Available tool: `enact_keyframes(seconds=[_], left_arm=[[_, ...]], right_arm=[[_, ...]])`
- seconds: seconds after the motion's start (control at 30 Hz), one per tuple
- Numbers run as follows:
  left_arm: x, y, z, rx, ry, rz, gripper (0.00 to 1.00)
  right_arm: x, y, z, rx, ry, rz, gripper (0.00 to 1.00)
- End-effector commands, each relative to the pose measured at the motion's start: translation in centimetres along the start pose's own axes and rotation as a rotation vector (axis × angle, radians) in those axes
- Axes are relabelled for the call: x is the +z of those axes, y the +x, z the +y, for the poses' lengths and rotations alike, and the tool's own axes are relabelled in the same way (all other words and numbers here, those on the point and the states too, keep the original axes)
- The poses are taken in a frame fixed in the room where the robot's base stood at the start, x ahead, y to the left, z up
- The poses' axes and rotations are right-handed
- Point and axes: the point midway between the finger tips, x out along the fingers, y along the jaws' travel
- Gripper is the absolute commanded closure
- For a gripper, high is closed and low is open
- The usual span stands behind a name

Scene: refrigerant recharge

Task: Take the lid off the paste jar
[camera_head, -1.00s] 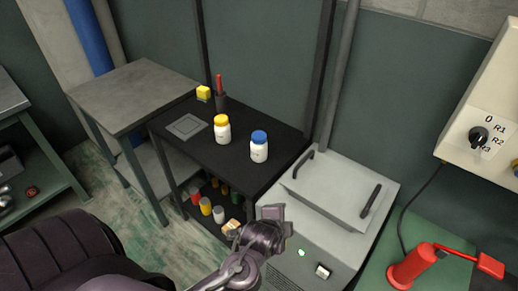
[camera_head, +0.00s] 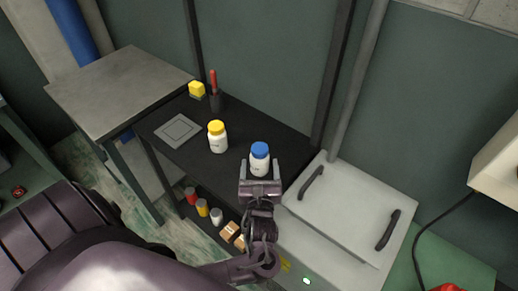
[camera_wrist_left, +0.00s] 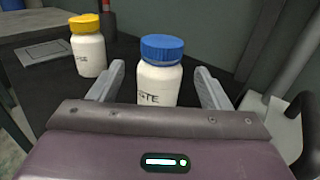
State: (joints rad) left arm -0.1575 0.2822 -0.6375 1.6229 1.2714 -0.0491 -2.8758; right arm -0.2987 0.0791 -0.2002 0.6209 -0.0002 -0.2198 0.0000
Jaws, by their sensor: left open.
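A white jar with a blue lid (camera_head: 260,150) stands upright on the black table. In the left wrist view its blue lid (camera_wrist_left: 162,47) is on, and the part of its label that shows ends in "STE". My left gripper (camera_head: 260,170) is open just in front of this jar. In the left wrist view its two fingers (camera_wrist_left: 161,86) reach to either side of the jar's body, below the lid, and a gap shows on each side. The jar's lower part is hidden behind the gripper. My right gripper is not in view.
A white jar with a yellow lid (camera_head: 217,137) stands to the left on the black table (camera_head: 183,155). A grey square plate (camera_head: 178,130), yellow block (camera_head: 197,89) and dark holder (camera_head: 215,101) are farther back. A white chest with handles (camera_head: 345,215) is at right.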

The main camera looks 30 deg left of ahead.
Motion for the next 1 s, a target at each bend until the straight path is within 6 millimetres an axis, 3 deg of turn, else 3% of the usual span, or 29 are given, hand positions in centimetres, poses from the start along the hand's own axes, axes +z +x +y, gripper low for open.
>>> enact_keyframes(seconds=[0.5,0.8,1.0], left_arm=[[0.0,6.7,0.0,-0.001,-0.003,0.002,0.29],[-0.1,7.1,0.0,-0.001,-0.004,0.004,0.29],[-0.1,7.1,0.0,-0.001,-0.004,0.005,0.55]], right_arm=[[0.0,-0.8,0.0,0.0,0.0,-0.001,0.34],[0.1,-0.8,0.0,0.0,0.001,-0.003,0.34],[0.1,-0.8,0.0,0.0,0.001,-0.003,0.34]])
